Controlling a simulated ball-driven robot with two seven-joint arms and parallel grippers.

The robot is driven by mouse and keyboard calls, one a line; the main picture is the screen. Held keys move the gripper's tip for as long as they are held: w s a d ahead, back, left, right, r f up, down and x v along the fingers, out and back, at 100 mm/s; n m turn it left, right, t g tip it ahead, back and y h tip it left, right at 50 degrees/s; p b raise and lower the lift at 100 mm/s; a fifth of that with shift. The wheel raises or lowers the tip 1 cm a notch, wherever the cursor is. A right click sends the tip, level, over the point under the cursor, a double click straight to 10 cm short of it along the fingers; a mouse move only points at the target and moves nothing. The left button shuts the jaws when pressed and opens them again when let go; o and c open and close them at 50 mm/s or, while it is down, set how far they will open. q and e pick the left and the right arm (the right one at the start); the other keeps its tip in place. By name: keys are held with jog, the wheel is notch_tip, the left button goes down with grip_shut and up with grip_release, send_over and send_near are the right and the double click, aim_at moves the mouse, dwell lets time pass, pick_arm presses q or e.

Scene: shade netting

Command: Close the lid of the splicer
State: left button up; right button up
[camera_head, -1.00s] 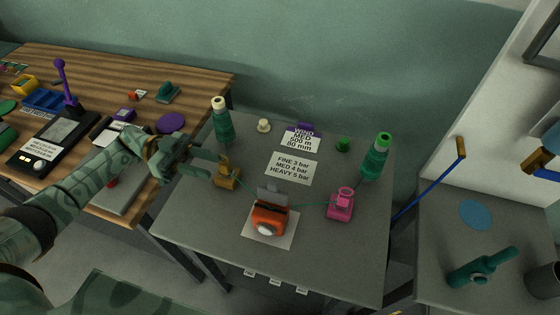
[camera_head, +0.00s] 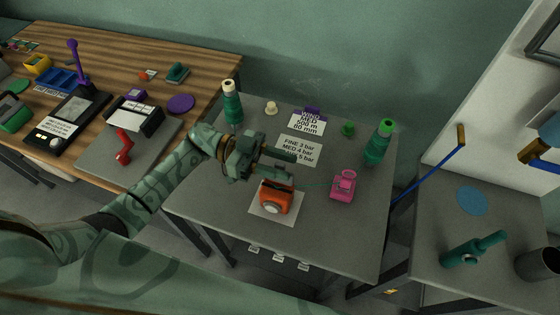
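The splicer (camera_head: 274,200) is a small orange device with a round pale front part, sitting on a white sheet (camera_head: 290,213) on the grey table. Its grey lid stood raised at the back a second ago; now my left gripper covers that area and the lid's angle cannot be made out. My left gripper (camera_head: 290,170) is just above and behind the splicer, its two fingers apart with a gap between them. Whether a finger touches the lid cannot be told. My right gripper is not in view.
A pink holder (camera_head: 343,186) stands right of the splicer, with a thin green thread between them. A printed card (camera_head: 299,151) lies behind. The front of the grey table is clear.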

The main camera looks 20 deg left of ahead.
pick_arm(q)
grip_shut()
